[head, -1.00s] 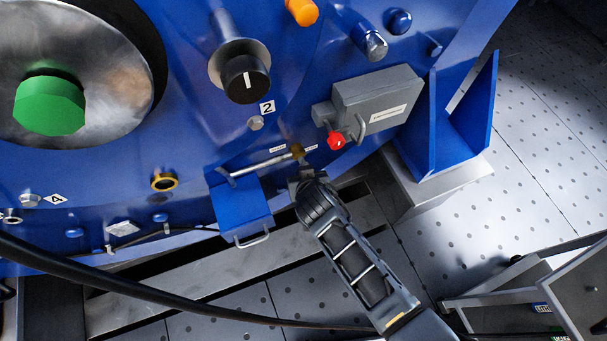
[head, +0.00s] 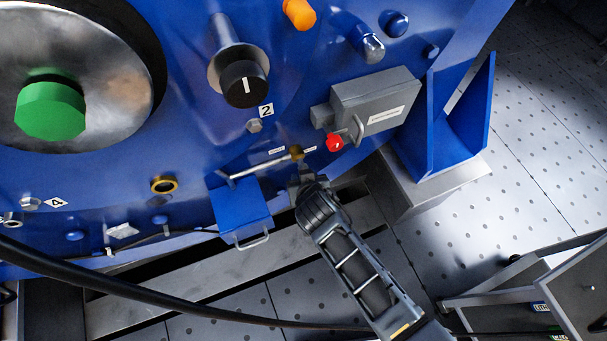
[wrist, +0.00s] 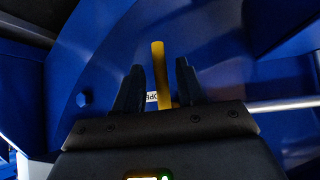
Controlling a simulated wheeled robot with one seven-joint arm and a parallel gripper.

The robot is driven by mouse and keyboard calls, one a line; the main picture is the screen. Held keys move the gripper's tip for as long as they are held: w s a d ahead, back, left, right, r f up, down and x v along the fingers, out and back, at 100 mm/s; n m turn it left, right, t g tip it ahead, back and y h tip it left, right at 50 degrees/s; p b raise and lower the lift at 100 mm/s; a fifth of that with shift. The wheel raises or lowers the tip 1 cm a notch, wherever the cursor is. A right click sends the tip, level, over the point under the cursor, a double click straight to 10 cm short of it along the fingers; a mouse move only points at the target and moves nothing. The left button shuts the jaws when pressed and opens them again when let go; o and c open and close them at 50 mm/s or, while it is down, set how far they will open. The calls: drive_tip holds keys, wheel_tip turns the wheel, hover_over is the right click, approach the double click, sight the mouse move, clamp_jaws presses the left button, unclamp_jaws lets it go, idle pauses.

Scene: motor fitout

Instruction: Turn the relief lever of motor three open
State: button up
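The relief lever is a short yellow brass piece (head: 296,152) at the end of a thin metal rod, low on the blue machine face. In the wrist view the yellow lever (wrist: 160,75) stands upright between my gripper's two dark fingers (wrist: 160,88). The fingers are apart, with a visible gap on each side of the lever. In the head view my gripper (head: 307,178) is just below the lever, and its fingertips are hard to make out. A label (wrist: 152,97) reading partly "OPE" shows behind the lever. No motor number three is readable.
A blue box (head: 240,208) with a handle is left of my gripper. A grey box (head: 375,100) with a red knob (head: 335,142) is up and right. A blue bracket (head: 455,125) stands farther right. A black cable (head: 150,293) crosses the lower left.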

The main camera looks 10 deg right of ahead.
drive_tip(key=p+v, duration=0.1)
drive_tip(key=v, duration=0.5)
idle(0.5)
drive_tip(key=s+d+r+t+p, duration=0.1)
drive_tip(key=s+d+r, duration=0.2)
drive_tip(key=s, duration=0.4)
drive_tip(key=s+d+r+y+p, duration=0.1)
drive_tip(key=s+d+r, duration=0.2)
drive_tip(key=s, duration=0.3)
drive_tip(key=s+d+r+t+p, duration=0.1)
drive_tip(key=s+d+r, duration=0.2)
drive_tip(key=s, duration=0.4)
drive_tip(key=s+d+r+t, duration=0.1)
drive_tip(key=s+r, duration=0.3)
drive_tip(key=r, duration=0.4)
drive_tip(key=s+d+r+t+h+p, duration=0.1)
drive_tip(key=s+d+r, duration=0.3)
drive_tip(key=r, duration=0.4)
drive_tip(key=s+d+r+m+t+p, duration=0.1)
drive_tip(key=s+d+r, duration=0.1)
drive_tip(key=s+r, duration=0.3)
wheel_tip(320, 180, up, 4)
drive_tip(key=shift+s+d+r+t+h, duration=0.2)
drive_tip(key=shift+d+t+h, duration=0.1)
drive_tip(key=shift+d+t, duration=0.1)
